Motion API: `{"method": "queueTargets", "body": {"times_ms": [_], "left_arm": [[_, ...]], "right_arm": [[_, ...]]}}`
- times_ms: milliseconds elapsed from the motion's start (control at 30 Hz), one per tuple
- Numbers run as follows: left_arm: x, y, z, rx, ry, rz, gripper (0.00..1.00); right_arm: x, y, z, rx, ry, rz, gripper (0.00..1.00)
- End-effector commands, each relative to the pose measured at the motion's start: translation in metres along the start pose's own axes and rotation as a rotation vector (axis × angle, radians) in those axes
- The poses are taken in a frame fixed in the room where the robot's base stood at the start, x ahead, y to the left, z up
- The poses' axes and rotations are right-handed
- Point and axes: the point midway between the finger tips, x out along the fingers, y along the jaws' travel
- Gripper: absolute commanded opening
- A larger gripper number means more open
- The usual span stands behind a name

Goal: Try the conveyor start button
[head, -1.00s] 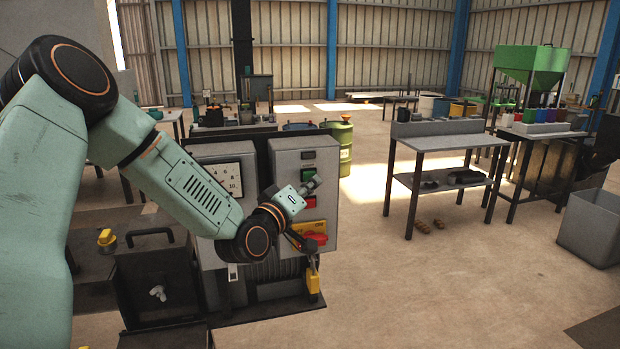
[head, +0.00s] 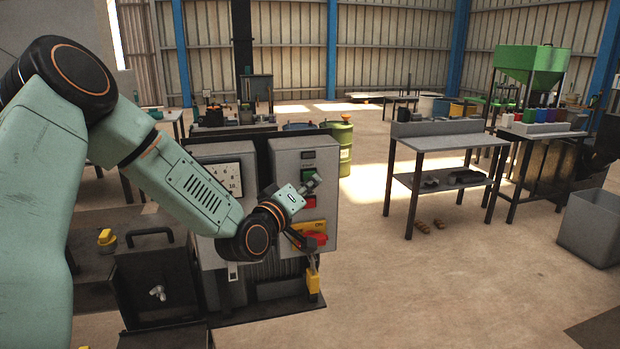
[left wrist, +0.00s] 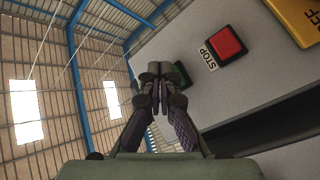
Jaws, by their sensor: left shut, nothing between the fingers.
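The green start button (head: 308,174) is on the front of a grey control box (head: 287,158), above a red button (head: 311,202). My left gripper (head: 315,182) is shut and empty, its fingertips in front of the green button's lower part in the head view. In the left wrist view the shut fingers (left wrist: 154,72) partly cover the green button (left wrist: 182,74). The red button (left wrist: 226,42) there has a STOP label. I cannot tell whether the fingertips touch the green button or whether it is pressed. My right gripper is out of view.
Below the buttons is a red rotary switch (head: 315,239) on a yellow plate, with a yellow padlock (head: 313,282) hanging beneath. A dial panel (head: 225,180) stands left of the box.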

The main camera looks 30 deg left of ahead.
Motion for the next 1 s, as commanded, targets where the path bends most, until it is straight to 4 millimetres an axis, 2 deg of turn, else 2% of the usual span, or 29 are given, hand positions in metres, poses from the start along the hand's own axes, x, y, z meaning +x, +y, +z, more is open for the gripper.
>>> {"method": "queueTargets", "body": {"times_ms": [1000], "left_arm": [[0.0068,-0.0053,-0.0048,0.000,0.000,0.000,0.00]], "right_arm": [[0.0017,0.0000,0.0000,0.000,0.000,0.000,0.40]]}}
